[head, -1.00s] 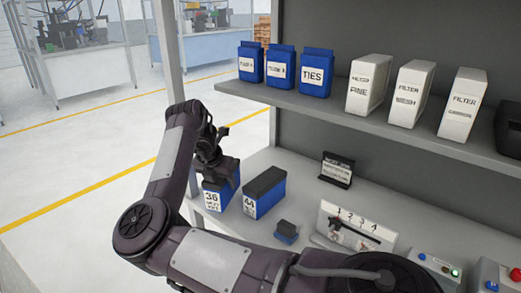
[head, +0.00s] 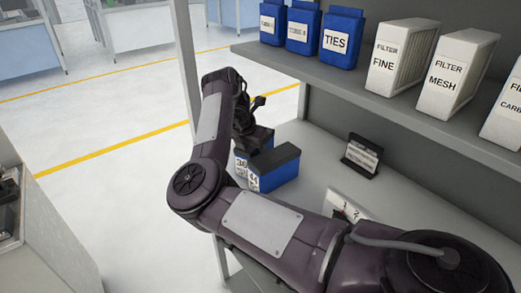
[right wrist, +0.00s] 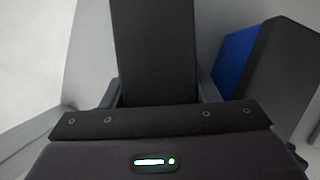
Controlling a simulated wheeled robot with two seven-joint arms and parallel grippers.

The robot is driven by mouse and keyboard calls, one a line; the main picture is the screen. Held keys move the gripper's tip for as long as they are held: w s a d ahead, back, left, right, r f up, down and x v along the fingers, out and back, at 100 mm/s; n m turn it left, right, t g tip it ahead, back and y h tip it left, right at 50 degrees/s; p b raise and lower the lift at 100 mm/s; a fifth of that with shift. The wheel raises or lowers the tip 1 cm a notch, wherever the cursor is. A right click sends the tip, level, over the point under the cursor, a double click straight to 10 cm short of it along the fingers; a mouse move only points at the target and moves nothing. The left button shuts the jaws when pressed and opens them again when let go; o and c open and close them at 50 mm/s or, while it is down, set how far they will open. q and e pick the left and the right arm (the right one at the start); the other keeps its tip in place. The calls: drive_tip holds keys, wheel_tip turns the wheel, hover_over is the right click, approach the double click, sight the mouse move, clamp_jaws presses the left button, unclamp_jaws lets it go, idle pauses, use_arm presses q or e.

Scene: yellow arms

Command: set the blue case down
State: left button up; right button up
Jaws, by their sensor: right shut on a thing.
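My right gripper (head: 247,138) reaches across the bench's left end in the head view. It is shut on a blue case (head: 241,163) with a black top and a white label reading 36. In the right wrist view the case's black top (right wrist: 153,50) stands between the fingers (right wrist: 155,92). A second blue case (head: 280,172) with a black top, its label partly hidden by my arm, stands close to the right on the bench. I cannot tell whether the held case touches the bench; its base is hidden. My left gripper is not in view.
The grey bench (head: 318,150) has free room right of the second case, before a small black sign (head: 362,156). A numbered white board (head: 347,207) is partly behind my arm.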

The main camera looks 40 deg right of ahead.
drive_tip(key=shift+s+d+r, duration=0.1)
drive_tip(key=shift+d, duration=0.25)
drive_tip(key=shift+a, duration=0.15)
drive_tip(key=shift+w+a, duration=0.25)
drive_tip(key=shift+a, duration=0.05)
drive_tip(key=o, duration=0.9)
drive_tip(key=shift+w+a, duration=0.1)
drive_tip(key=shift+a, duration=0.1)
drive_tip(key=shift+o, duration=1.2)
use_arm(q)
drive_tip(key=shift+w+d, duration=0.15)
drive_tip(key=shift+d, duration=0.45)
use_arm(e)
drive_tip(key=shift+o, duration=0.7)
drive_tip(key=shift+s+d, duration=0.2)
drive_tip(key=shift+d, duration=0.05)
